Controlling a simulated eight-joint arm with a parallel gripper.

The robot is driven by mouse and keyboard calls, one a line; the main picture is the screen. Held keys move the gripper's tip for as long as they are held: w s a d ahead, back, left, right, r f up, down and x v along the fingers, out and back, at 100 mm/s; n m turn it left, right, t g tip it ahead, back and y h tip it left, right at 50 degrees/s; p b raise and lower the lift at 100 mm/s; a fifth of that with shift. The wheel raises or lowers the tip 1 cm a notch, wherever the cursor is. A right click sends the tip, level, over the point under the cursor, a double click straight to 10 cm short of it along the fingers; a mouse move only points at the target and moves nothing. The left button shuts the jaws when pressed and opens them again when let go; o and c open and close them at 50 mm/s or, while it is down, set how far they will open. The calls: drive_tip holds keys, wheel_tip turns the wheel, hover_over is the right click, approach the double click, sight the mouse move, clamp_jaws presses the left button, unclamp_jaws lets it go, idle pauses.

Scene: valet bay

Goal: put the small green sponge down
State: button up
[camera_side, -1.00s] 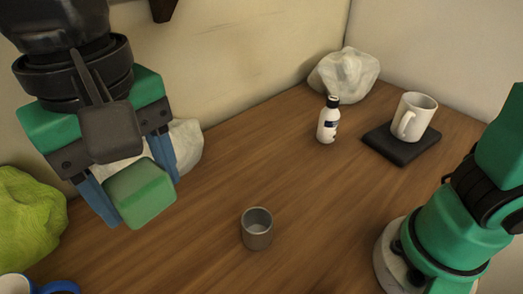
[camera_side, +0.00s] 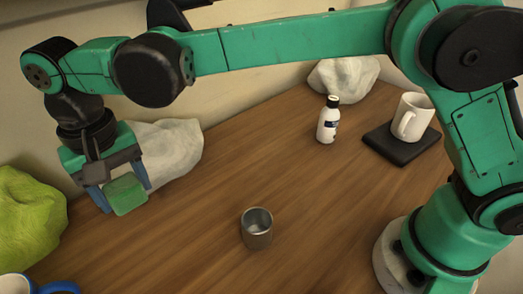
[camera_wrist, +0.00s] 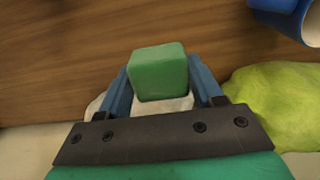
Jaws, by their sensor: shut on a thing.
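The small green sponge (camera_side: 125,194) is a green block held between the blue fingers of my gripper (camera_side: 122,190) at the left of the side view. My gripper is shut on it. In the wrist view the sponge (camera_wrist: 159,71) sits between the two fingertips of my gripper (camera_wrist: 160,85). It shows near the table's back left part, in front of a white crumpled bag. I cannot tell for sure whether the sponge touches the wooden table (camera_side: 300,160).
A white crumpled bag (camera_side: 172,150) is just behind my gripper; a lime-green bag (camera_side: 28,215) and blue mug (camera_side: 60,287) are at left. A grey cup (camera_side: 257,230) stands mid-table. A bottle (camera_side: 328,122), white mug (camera_side: 411,117) on a black coaster (camera_side: 399,147) and another white bag (camera_side: 340,80) are farther back.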

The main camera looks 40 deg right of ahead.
sight(155, 242)
wheel_tip(155, 242, down, 11)
drive_tip(key=shift+f, duration=0.2)
idle(0.3)
drive_tip(key=o, duration=1.2)
drive_tip(key=shift+f, duration=0.15)
